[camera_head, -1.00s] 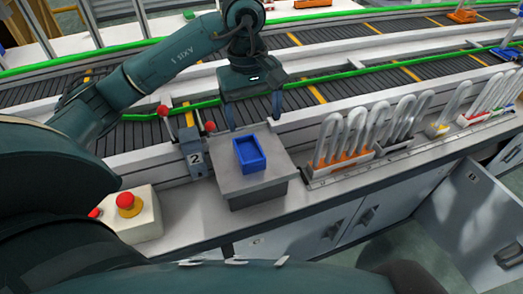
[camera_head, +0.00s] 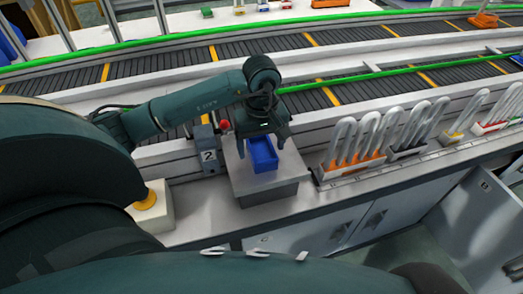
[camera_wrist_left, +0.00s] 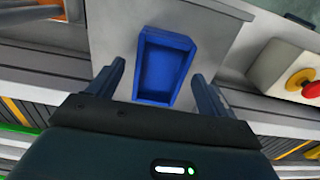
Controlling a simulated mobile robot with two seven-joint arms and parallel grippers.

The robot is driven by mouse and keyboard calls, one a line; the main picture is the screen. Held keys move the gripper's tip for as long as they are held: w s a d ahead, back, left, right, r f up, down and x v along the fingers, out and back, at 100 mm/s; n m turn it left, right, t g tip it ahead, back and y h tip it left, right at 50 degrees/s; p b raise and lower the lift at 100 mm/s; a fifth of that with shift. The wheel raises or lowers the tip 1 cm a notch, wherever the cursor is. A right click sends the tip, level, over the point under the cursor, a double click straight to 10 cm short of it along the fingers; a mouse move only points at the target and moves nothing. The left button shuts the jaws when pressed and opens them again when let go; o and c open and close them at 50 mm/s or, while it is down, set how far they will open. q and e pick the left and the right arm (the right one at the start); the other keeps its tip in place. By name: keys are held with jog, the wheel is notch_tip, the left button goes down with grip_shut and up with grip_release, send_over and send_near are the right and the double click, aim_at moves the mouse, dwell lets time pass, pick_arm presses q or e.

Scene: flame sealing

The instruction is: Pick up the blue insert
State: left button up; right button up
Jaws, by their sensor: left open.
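The blue insert (camera_head: 262,154) is an open, empty-looking rectangular tray on top of a grey metal block (camera_head: 270,188). My left gripper (camera_head: 264,147) is above the far end of the insert, pointing down with its fingers apart. In the left wrist view the insert (camera_wrist_left: 163,66) lies ahead of and between the open fingers of the left gripper (camera_wrist_left: 160,85). Neither finger visibly touches it there. My right gripper is not in view.
A post labelled 2 (camera_head: 207,150) stands left of the block. Racks of shackle-like hoops (camera_head: 355,155) stand to its right. A button box (camera_head: 152,205) sits at the left. A conveyor (camera_head: 170,73) runs behind.

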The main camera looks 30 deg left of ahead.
pick_arm(q)
jog(key=shift+f, duration=0.65)
jog(key=shift+c, duration=0.5)
